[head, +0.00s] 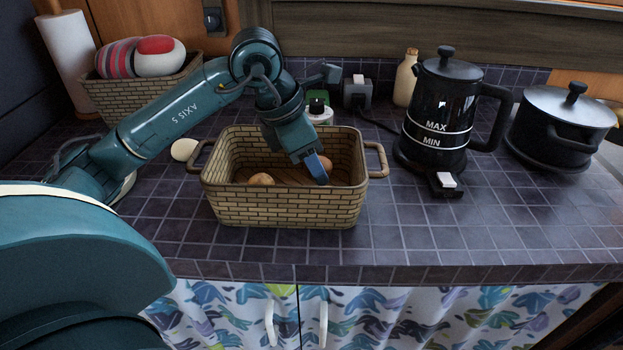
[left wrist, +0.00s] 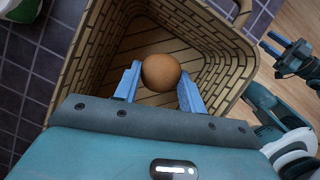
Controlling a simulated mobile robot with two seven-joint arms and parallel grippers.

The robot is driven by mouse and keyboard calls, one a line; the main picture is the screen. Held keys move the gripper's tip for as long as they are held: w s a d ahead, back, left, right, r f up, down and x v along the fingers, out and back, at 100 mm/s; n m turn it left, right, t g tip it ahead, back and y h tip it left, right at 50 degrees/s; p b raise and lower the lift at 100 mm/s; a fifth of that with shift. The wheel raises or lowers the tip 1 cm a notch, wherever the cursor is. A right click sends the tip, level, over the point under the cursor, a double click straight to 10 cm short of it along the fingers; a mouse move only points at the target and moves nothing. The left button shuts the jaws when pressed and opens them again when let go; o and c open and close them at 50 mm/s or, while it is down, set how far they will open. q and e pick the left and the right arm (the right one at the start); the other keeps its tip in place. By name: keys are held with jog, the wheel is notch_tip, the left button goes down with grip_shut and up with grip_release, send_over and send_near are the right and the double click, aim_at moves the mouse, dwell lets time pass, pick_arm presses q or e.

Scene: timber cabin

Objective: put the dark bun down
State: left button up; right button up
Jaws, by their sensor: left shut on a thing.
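A brown bun (left wrist: 161,72) sits between the two blue fingers of my left gripper (left wrist: 159,87), which is shut on it. In the head view my left gripper (head: 318,170) reaches down into the woven basket (head: 285,208), and the held bun (head: 322,161) shows beside the blue finger, inside the rim. Whether it touches the basket floor I cannot tell. A second, lighter brown bun (head: 261,179) lies in the basket to the left. The basket's slatted wooden floor (left wrist: 150,45) shows around the held bun in the left wrist view.
A pale round thing (head: 184,150) lies left of the basket. A black kettle (head: 437,110) and a dark pot (head: 562,128) stand to the right. Another basket (head: 140,98) with striped and red-white items stands back left. The tiled counter (head: 440,225) is clear at front right.

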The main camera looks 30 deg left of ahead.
aim_at(313, 180)
pick_arm(q)
jog(key=shift+f, duration=1.9)
jog(key=shift+f, duration=0.1)
jog(key=o, duration=0.9)
jog(key=shift+o, duration=0.2)
jog(key=shift+r, duration=0.25)
jog(key=v, duration=1.1)
jog(key=shift+s+r+p, duration=0.15)
jog(key=shift+r+p, duration=0.15)
